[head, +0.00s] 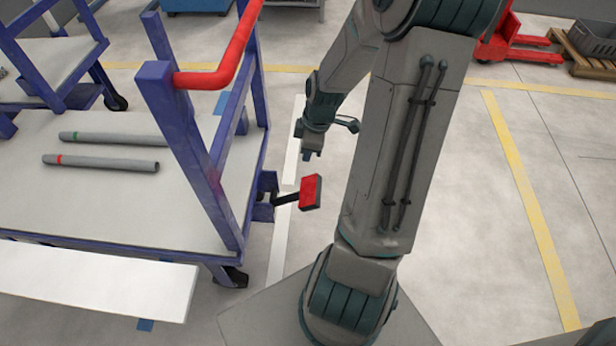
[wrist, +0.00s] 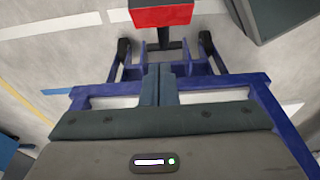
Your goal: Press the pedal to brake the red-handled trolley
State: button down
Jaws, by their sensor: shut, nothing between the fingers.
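The trolley (head: 190,150) has a blue frame, a grey deck and a red handle (head: 222,75), and it stands at the left in the head view. Its red pedal (head: 311,192) sticks out on a dark lever from the right end of the frame, low down. The pedal also shows at the top of the wrist view (wrist: 162,14), beyond my fingertips. My gripper (head: 311,154) is above the pedal in the head view, pointing down, with a visible gap between them. In the wrist view its fingers (wrist: 159,72) are together and hold nothing.
Two grey pipes lie on the trolley deck, one with a green band (head: 110,138) and one with a red band (head: 100,162). Another blue trolley (head: 50,65) stands behind at the left. A red pallet truck (head: 510,45) is at the back right.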

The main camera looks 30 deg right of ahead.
jog(key=b, duration=0.6)
send_over(307, 189)
jog(key=w+a, duration=0.1)
jog(key=a, duration=0.1)
jog(key=f, duration=1)
jog(key=shift+d+f, duration=0.25)
jog(key=shift+f, duration=0.05)
jog(key=shift+s+d+f+b, duration=0.4)
jog(key=shift+d+f, duration=0.3)
jog(key=shift+f, duration=0.2)
jog(key=shift+s+d+f, duration=0.25)
jog(key=shift+d+f, duration=0.05)
jog(key=shift+f, duration=0.05)
jog(key=shift+d, duration=0.1)
